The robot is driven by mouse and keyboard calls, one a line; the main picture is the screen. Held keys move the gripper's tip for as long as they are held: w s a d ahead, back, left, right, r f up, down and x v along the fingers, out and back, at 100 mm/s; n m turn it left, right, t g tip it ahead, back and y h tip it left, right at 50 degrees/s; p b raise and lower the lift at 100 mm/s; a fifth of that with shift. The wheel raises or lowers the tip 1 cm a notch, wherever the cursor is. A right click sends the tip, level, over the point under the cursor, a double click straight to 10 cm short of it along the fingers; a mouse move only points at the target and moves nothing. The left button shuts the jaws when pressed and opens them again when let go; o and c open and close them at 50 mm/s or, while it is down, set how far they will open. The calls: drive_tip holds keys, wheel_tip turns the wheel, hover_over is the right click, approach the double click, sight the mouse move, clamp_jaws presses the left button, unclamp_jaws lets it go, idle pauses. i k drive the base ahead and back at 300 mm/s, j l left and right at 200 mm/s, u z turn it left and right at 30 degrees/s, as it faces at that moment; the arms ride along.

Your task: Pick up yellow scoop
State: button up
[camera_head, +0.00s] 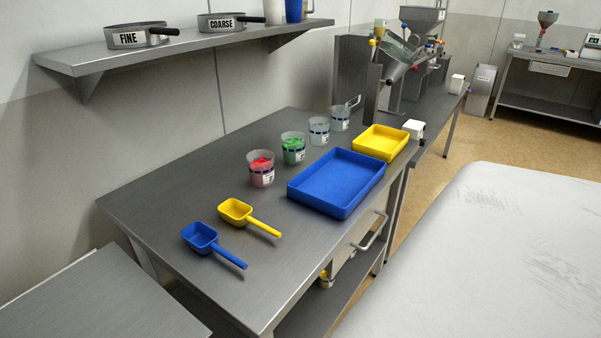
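The yellow scoop (237,210) lies on the steel table (183,188), towards its near left part. Its bowl is at the upper left and its handle points to the lower right. A blue scoop (201,237) lies beside it on the left, turned much the same way and apart from it. The yellow scoop is in full view with nothing over it. My gripper does not show in this view.
A blue tray (337,181) and a yellow tray (380,142) sit right of the scoops. Several clear cups stand behind, one with red pieces (261,169), one with green (293,149). A wall shelf (180,50) holds sieves. A large white surface (480,260) fills the lower right.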

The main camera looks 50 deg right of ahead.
sight(237, 213)
drive_tip(key=z, duration=1.05)
drive_tip(key=i+l+u, duration=0.3)
drive_tip(key=l, duration=0.8)
drive_tip(key=l+u, duration=0.35)
drive_tip(key=l, duration=0.75)
drive_tip(key=i, duration=0.4)
